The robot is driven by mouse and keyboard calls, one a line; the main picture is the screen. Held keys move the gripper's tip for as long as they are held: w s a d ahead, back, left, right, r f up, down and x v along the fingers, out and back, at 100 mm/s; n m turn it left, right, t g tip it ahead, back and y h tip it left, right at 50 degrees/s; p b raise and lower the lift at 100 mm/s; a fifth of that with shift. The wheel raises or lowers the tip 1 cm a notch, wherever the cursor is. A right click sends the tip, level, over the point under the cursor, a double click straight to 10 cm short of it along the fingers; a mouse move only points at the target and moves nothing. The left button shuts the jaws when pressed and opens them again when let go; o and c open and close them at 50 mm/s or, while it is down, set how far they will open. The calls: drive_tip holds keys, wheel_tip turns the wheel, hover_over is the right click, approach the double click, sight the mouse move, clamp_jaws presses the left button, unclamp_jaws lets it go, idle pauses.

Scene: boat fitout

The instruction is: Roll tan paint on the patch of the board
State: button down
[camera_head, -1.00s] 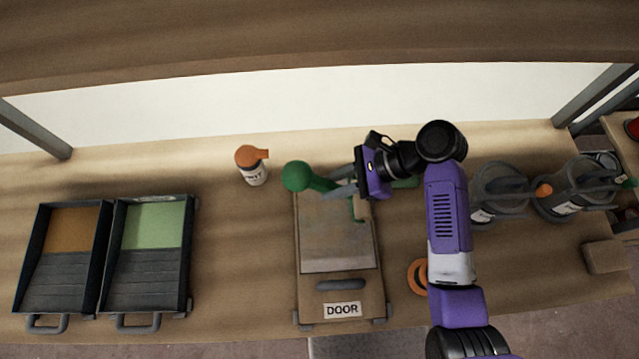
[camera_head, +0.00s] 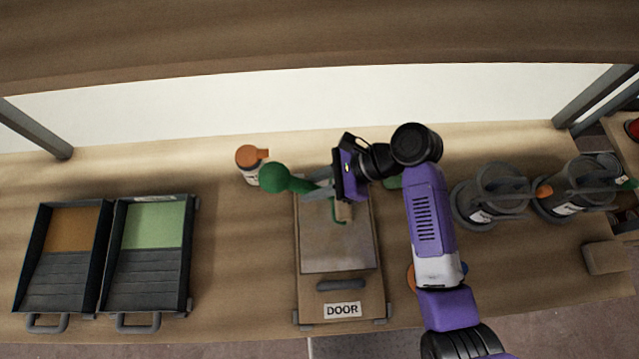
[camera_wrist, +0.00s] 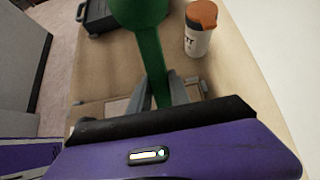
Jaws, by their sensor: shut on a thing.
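My gripper (camera_head: 318,191) is shut on the green handle (camera_head: 280,179) of a paint roller, over the far part of the board. In the wrist view the gripper (camera_wrist: 168,92) grips the green shaft (camera_wrist: 152,55). The visible patch looks grey, without clear tan paint. The board (camera_head: 345,292) lies flat on the bench, marked DOOR. A tray with brownish-tan paint (camera_head: 73,228) stands at far left, beside a tray with light green paint (camera_head: 154,224).
A white bottle with an orange cap (camera_head: 252,157) stands close behind the roller handle. Grey cans (camera_head: 490,200) stand to the right of my arm. A tan block (camera_head: 606,257) lies at the right edge. The bench between trays and board is clear.

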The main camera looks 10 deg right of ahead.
sight(290, 191)
drive_tip(key=shift+a+f, duration=0.1)
drive_tip(key=shift+a, duration=2.3)
drive_tip(key=a, duration=0.4)
drive_tip(key=shift+w+a, duration=0.1)
drive_tip(key=shift+a, duration=0.3)
drive_tip(key=shift+r, duration=0.2)
drive_tip(key=shift+r, duration=0.7)
